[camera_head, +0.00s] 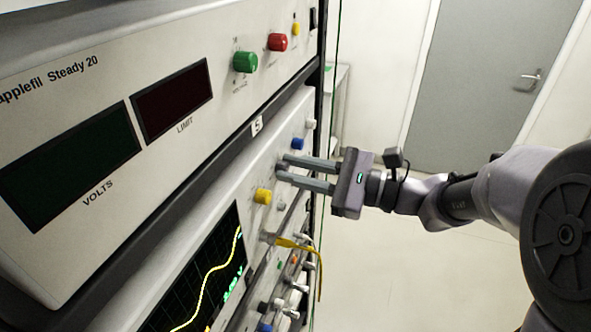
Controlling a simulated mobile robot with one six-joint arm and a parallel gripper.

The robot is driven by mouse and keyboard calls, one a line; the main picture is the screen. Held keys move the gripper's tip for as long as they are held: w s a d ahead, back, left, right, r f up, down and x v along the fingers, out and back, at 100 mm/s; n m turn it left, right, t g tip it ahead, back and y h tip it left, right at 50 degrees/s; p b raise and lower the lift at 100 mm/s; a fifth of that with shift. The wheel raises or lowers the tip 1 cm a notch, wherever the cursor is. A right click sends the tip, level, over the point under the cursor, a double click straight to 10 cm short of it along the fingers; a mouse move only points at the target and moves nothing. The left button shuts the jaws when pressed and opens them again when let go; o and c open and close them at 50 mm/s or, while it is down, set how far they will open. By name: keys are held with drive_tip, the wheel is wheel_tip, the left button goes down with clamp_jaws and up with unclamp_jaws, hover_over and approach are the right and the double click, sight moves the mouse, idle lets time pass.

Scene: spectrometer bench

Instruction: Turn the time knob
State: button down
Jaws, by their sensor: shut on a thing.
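My gripper (283,168) reaches in from the right, its two fingers pointing left at the front panel of the lower instrument (228,165). The fingertips are at the panel, one on each side of a small grey knob (281,168), and are shut on it. A yellow knob (262,196) sits below left of the fingertips, and a blue knob (298,143) and a white knob (311,124) sit above right. No label that reads "time" can be made out, so I cannot tell from lettering which knob it is.
The upper instrument (60,115) has a green knob (245,62) and a red knob (278,42). A yellow cable (300,244) hangs from the lower panel, among several plugs. A screen (205,275) is lower left. Open floor and a grey door (480,75) lie right.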

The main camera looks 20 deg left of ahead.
drive_tip(key=c, duration=1.3)
unclamp_jaws()
drive_tip(key=d, duration=0.5)
drive_tip(key=s+d, duration=0.1)
drive_tip(key=d, duration=1.1)
drive_tip(key=shift+s+d+p, duration=0.2)
drive_tip(key=shift+p, duration=0.2)
